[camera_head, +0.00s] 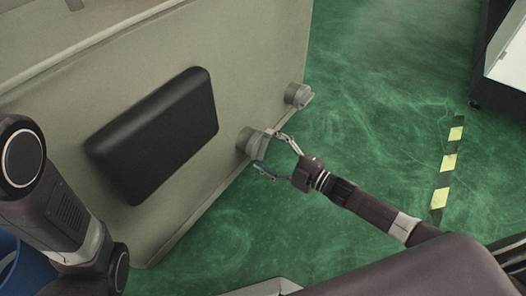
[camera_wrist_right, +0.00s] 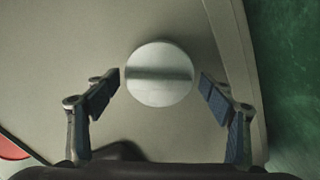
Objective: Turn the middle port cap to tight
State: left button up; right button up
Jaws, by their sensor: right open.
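A round grey port cap (camera_head: 249,142) sticks out from the beige casting's face, near its right edge. In the wrist view the same cap (camera_wrist_right: 160,88) is a pale disc with a darker bar lying level across it. A second grey cap (camera_head: 297,94) sits farther back on the same face; no third cap shows. My right gripper (camera_head: 267,151) is open in front of the nearer cap. In the wrist view its two fingers (camera_wrist_right: 161,84) stand left and right of the disc, with small gaps and no visible contact. My left arm shows, but not its gripper.
A black raised pad (camera_head: 160,133) covers the middle of the beige casting's face (camera_head: 225,92). A blue rounded object (camera_head: 25,272) is at lower left. The green floor (camera_head: 360,90) is open on the right, with yellow-black tape (camera_head: 449,162) and a dark-framed unit (camera_head: 500,50).

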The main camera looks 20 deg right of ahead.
jog(key=shift+w+a, duration=0.4)
jog(key=shift+w, duration=0.1)
jog(key=c, duration=0.9)
jog(key=shift+o, duration=0.2)
